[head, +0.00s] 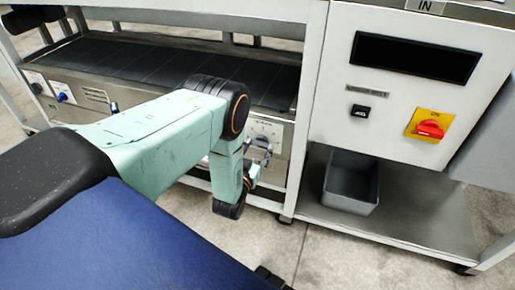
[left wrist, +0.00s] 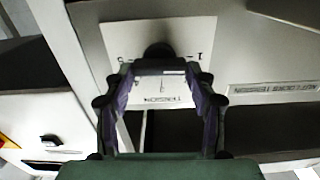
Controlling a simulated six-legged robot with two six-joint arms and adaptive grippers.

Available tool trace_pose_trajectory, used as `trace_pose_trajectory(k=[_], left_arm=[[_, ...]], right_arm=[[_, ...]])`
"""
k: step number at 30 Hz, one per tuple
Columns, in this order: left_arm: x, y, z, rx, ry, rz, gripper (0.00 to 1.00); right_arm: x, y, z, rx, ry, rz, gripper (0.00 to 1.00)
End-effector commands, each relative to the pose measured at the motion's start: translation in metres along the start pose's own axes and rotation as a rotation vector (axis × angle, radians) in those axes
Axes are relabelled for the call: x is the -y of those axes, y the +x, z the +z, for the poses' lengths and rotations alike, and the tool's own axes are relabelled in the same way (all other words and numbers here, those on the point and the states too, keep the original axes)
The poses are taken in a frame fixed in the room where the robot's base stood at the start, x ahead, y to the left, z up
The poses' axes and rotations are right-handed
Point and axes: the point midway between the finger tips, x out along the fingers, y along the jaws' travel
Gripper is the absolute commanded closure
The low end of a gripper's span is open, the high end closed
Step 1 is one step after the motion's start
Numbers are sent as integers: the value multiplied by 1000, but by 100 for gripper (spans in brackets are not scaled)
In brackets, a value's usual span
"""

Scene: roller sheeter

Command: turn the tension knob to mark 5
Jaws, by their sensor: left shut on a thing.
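The tension knob (left wrist: 158,50) is dark and round, on a pale plate (left wrist: 195,38) whose printed word, partly legible as TENSION, appears upside down in the left wrist view. My left gripper (left wrist: 160,73) is shut on the knob, its fingers reaching it from both sides. Its pointer and most scale marks are hidden or too small to read. In the head view, my left gripper (head: 259,152) is at the pale plate (head: 266,128) on the machine's front, partly hidden by my arm. My right gripper is not in view.
A white cabinet to the right carries a dark display (head: 415,58), a black switch (head: 360,111) and a red rotary switch (head: 430,129) on yellow. A grey bin (head: 350,182) stands on the lower shelf. Another plate with a blue knob (head: 62,97) is at the far left.

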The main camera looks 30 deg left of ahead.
Motion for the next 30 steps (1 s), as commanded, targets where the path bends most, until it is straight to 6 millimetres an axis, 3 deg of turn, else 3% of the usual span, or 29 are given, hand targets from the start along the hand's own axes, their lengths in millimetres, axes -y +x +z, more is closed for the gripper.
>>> trace_pose_trajectory(k=[8,30], left_arm=[[-1,0,-1,-1,172,-1,75],[-4,0,1,-1,871,-1,75]], right_arm=[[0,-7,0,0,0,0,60],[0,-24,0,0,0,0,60]])
